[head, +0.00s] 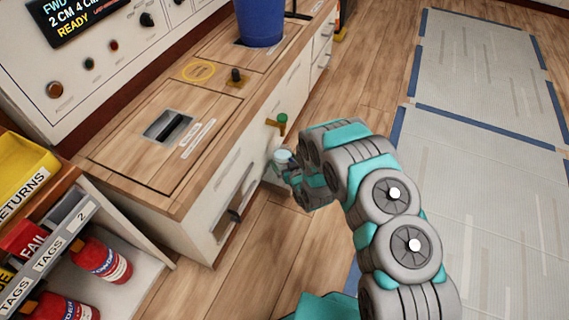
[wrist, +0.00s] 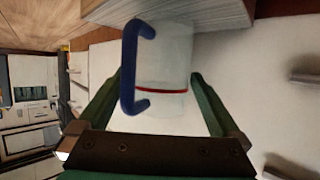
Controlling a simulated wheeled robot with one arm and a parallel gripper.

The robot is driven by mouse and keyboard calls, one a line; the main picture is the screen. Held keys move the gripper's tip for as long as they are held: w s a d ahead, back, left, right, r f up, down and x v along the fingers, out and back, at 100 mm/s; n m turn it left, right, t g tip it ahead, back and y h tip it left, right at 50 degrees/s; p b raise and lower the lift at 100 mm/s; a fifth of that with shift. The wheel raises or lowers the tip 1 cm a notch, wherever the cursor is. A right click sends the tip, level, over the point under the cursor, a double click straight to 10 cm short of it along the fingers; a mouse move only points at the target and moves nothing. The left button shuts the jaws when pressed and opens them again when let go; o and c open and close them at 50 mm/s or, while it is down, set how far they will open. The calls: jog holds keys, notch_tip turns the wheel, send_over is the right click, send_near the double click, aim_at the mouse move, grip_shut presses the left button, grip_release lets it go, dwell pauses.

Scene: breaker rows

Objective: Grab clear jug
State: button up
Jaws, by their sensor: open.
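The clear jug (wrist: 165,60) shows in the wrist view, with a dark blue handle (wrist: 128,65) on its left side and a red line around its body. My gripper (wrist: 156,82) is open, with one green finger on each side of the jug. The handle lies between the fingers, close to the left one. I cannot tell whether either finger touches the jug. In the head view a pale rim of the jug (head: 282,155) shows beside the cabinet front, and my arm hides most of the gripper there.
A brass tap with a green knob (head: 282,118) juts from the cabinet front, just above the jug. The wooden counter (head: 125,135) carries a blue bin (head: 260,25). A shelf with red cans (head: 105,262) stands at lower left. Floor mats (head: 480,60) lie at right.

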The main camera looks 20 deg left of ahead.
jog(key=shift+w+a+f, duration=0.35)
jog(key=shift+w+f, duration=0.05)
jog(key=shift+w, duration=0.05)
jog(key=shift+r, duration=0.1)
jog(key=c, duration=1.5)
